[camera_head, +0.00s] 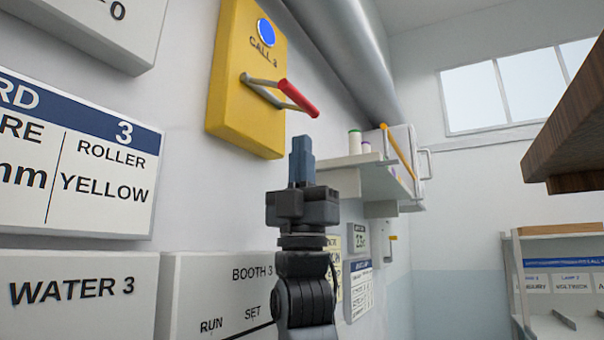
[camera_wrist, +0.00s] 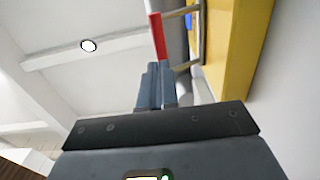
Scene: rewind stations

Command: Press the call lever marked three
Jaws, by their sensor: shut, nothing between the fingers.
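A yellow call box (camera_head: 247,80) marked "CALL 3" hangs on the wall, with a round blue button or lamp (camera_head: 266,32) near its top. Its lever (camera_head: 299,98) has a red grip on metal arms and sticks out from the box. My gripper (camera_head: 302,142) points up, shut and empty, with its fingertips below the red grip and apart from it in the head view. In the wrist view the fingertips (camera_wrist: 154,66) show close to the lower end of the red grip (camera_wrist: 157,38); I cannot tell whether they touch. The yellow box (camera_wrist: 246,50) is at the right there.
Signs for roller (camera_head: 80,165), "WATER 3" (camera_head: 75,293) and "BOOTH 3" (camera_head: 215,295) cover the wall at left. A white shelf (camera_head: 350,162) with small containers sticks out behind my gripper. A brown wooden board (camera_head: 570,125) juts in at right. A large grey pipe (camera_head: 340,60) runs above.

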